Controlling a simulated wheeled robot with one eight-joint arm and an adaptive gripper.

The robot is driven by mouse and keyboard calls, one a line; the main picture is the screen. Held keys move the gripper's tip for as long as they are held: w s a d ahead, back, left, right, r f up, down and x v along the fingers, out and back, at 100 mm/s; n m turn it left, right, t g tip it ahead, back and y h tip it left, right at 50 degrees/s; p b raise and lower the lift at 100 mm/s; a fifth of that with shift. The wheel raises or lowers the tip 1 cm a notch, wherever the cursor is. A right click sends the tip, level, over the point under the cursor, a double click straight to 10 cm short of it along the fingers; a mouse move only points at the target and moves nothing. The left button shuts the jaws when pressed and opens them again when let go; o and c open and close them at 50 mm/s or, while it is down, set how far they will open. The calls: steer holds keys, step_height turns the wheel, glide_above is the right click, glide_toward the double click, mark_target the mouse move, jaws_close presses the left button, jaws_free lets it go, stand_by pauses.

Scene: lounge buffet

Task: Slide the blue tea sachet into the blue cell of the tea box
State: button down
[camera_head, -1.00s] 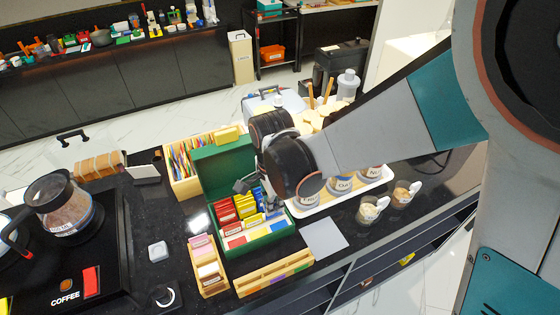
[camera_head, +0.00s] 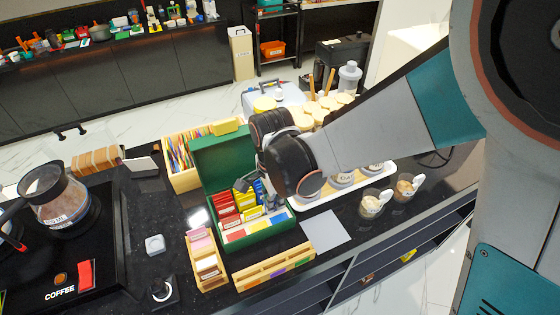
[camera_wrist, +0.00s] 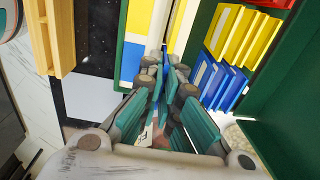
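The green tea box (camera_head: 222,157) stands open on the dark counter, lid raised at the back. My gripper (camera_wrist: 166,74) points down into the right part of the box, beside the blue row. Its fingers are nearly together around a thin blue sachet (camera_wrist: 166,57) seen edge-on. The sachet's lower end is hidden. In the head view my wrist hides much of this corner.
A wooden holder (camera_head: 265,272) and a pink-and-white sachet rack (camera_head: 207,268) stand before the box. A grey card (camera_head: 325,229) lies to its right, near glass cups (camera_head: 374,203). A wooden file box (camera_head: 180,178) stands behind left. A coffee pot (camera_head: 60,198) is far left.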

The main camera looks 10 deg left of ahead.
steer(key=shift+f, duration=0.2)
steer(key=c, duration=1.7)
jaws_free()
steer(key=shift+r, duration=0.15)
steer(key=shift+r+p, duration=1.7)
steer(key=shift+r, duration=1.25)
